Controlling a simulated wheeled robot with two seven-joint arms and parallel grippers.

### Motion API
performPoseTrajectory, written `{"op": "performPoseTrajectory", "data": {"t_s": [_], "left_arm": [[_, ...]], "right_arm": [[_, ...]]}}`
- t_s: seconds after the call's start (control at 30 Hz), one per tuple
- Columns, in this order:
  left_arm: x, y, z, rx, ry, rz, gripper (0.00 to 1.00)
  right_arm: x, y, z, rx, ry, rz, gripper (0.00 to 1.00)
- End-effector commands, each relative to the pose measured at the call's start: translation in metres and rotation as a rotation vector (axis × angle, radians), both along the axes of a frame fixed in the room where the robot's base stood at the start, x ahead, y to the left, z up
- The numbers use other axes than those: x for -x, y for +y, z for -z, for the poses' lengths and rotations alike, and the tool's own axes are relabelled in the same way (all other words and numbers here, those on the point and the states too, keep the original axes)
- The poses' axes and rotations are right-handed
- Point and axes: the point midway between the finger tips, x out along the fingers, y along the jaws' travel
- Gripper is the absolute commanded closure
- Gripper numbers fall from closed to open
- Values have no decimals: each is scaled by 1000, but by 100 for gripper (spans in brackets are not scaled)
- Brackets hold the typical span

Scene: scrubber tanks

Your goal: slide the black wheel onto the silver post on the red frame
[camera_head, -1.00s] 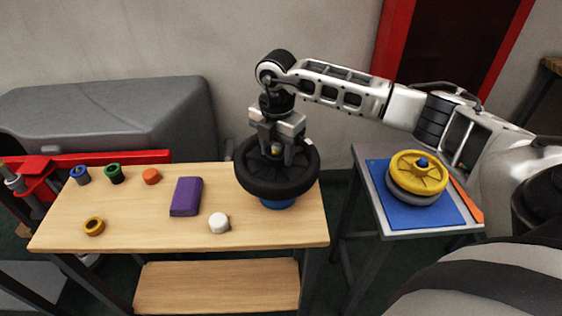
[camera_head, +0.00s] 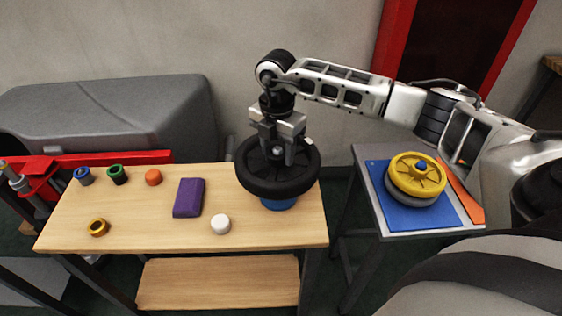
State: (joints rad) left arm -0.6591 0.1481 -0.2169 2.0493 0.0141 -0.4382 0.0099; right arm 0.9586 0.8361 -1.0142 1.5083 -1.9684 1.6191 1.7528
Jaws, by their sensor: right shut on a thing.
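The black wheel (camera_head: 262,185) lies flat above a blue stand (camera_head: 280,204) at the right end of the wooden bench. My right gripper (camera_head: 277,157) points down at the middle of the wheel and is shut on its hub; the fingers partly hide the hub. Whether the wheel still touches the stand I cannot tell. The red frame (camera_head: 115,158) runs behind the bench at the left. A silver post (camera_head: 11,178) shows on it at the left picture edge, with nothing on it. My left gripper is out of view.
The wooden bench (camera_head: 140,235) holds several small coloured rings and caps, a purple block (camera_head: 188,197) and a white knob (camera_head: 220,224). A grey machine body (camera_head: 110,115) stands behind.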

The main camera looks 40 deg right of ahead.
Motion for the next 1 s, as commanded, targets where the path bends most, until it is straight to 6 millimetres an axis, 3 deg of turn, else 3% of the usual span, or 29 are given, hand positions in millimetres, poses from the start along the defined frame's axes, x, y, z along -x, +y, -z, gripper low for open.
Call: {"op": "performPoseTrajectory", "data": {"t_s": [0.43, 1.0], "left_arm": [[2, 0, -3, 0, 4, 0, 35], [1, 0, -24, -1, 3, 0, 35]], "right_arm": [[-2, -1, -8, -1, -7, 1, 83], [-2, -1, -34, -1, -7, 1, 83]]}}
